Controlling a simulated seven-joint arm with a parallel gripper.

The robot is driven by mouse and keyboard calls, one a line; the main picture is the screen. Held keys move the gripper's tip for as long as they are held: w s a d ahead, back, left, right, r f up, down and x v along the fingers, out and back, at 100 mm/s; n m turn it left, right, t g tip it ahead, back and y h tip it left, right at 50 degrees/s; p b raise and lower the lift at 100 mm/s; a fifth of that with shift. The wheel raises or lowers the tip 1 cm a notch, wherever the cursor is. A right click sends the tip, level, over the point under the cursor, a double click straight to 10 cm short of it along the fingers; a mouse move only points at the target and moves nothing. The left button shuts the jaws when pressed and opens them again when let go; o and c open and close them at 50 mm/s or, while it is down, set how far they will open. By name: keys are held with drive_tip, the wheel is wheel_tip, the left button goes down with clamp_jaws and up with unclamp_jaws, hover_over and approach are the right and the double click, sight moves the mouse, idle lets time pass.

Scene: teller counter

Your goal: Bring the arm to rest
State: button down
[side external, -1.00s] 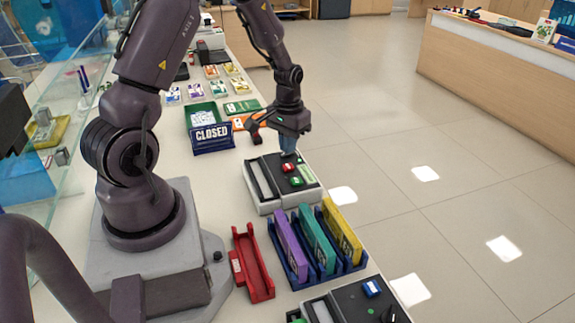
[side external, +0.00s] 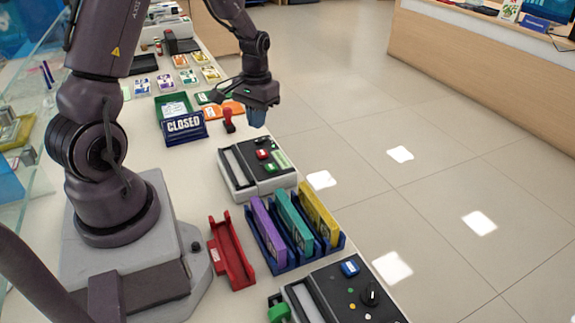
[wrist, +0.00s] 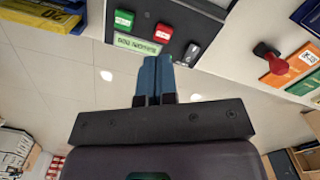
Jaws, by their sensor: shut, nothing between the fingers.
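My gripper (side external: 257,120) is shut and empty. It hangs, fingers down, above the far end of a grey and black counter machine (side external: 228,177) with a red and a green button. In the wrist view the two blue fingers of my gripper (wrist: 154,64) lie together with nothing between them. The same machine (wrist: 150,28) shows upside down beyond the fingertips, with its green and red buttons and a small display. A gap shows between the fingertips and the machine in the side view.
A blue rack (side external: 281,262) holds purple, teal and yellow pieces. A red tray (side external: 229,255) lies beside it, and a second machine (side external: 345,299) stands in front. A CLOSED sign (side external: 184,126) and a red-handled stamp (side external: 229,120) stand near my gripper. Open floor lies right.

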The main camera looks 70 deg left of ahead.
drive_tip(key=s+d+r+m+t, duration=0.3)
drive_tip(key=s+d+r, duration=0.2)
drive_tip(key=d+r, duration=0.5)
drive_tip(key=s+d+r+m+t, duration=0.3)
drive_tip(key=s+d+r, duration=0.2)
drive_tip(key=d+r, duration=0.5)
drive_tip(key=shift+s+r, duration=0.3)
drive_tip(key=shift+r, duration=0.05)
